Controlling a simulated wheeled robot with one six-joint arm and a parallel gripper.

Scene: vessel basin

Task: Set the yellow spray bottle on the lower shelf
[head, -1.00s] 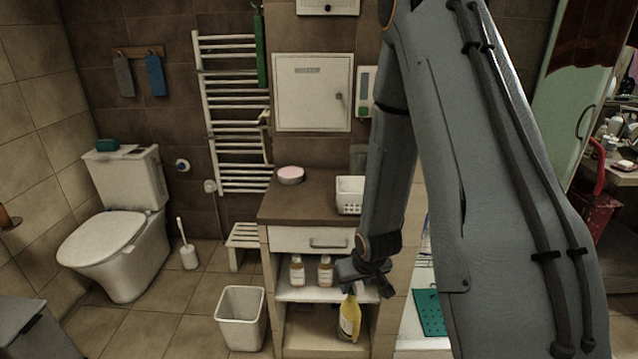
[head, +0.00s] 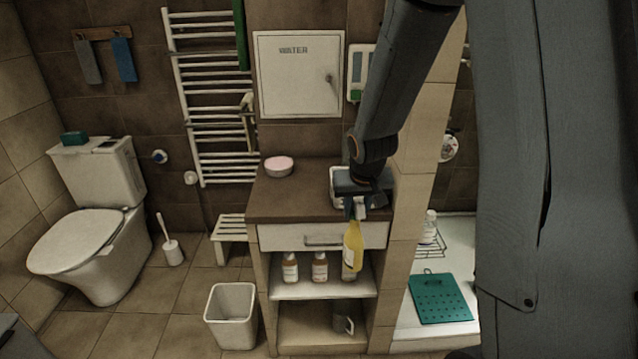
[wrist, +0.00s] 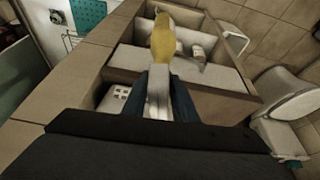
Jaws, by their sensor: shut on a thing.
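The yellow spray bottle (head: 352,248) hangs upright from my gripper (head: 357,207), in front of the right side of the cabinet's drawer. Its bottom overlaps the upper open shelf in the head view. My gripper is shut on its white spray head. In the wrist view the yellow bottle (wrist: 165,45) points away between my fingers (wrist: 160,92). The cabinet has an upper open shelf (head: 325,291) and a lower shelf (head: 300,335) beneath it. On the lower shelf, a grey mug-like item (head: 343,319) stands at the right.
A white bin (head: 231,316) stands on the floor left of the cabinet. The lower shelf's left part is clear.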

